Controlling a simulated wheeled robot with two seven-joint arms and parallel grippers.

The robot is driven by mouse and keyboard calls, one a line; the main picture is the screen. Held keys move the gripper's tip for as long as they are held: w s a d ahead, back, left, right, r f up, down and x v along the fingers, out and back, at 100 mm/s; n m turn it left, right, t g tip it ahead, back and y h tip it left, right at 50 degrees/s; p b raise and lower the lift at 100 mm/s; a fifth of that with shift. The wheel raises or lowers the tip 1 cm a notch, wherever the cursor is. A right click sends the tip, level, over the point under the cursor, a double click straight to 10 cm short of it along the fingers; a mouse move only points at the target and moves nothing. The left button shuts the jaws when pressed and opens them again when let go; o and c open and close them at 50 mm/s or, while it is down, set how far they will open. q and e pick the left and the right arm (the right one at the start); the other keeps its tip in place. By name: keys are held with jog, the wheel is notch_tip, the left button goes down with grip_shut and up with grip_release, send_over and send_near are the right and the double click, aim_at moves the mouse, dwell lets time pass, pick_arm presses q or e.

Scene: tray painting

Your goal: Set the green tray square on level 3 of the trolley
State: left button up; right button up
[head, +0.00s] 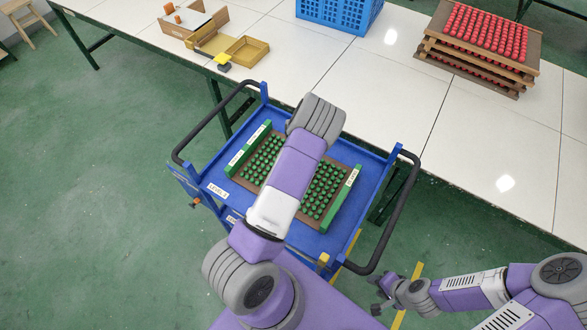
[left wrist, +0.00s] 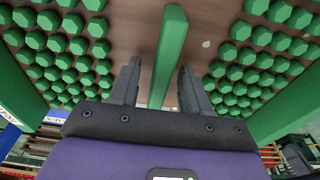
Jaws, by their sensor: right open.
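The green tray (head: 236,164) has two green side rims, a brown base and rows of green knobs. It lies on the blue top level of the trolley (head: 213,178), its sides roughly parallel to the trolley's. A label (head: 218,192) is on the front edge, its number hard to read. My left arm reaches over the tray's middle and hides its centre and the left gripper in the head view. In the left wrist view the left gripper's fingers (left wrist: 160,88) stand apart on either side of the tray's green middle bar (left wrist: 170,50). My right gripper (head: 378,299) is open and empty, right of the trolley.
Black handles (head: 408,215) rise at the trolley's left and right ends, with blue corner posts. A white table (head: 400,100) stands behind, bearing a blue crate (head: 338,14), stacked trays of red knobs (head: 487,35) and small wooden boxes (head: 246,50). Green floor is open at left.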

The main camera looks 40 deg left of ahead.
pick_arm(q)
notch_tip(320, 180, up, 12)
jog(key=w, duration=0.1)
jog(key=shift+w+p, duration=0.2)
jog(key=shift+p, duration=0.15)
jog(key=shift+a, duration=0.1)
dwell(0.6)
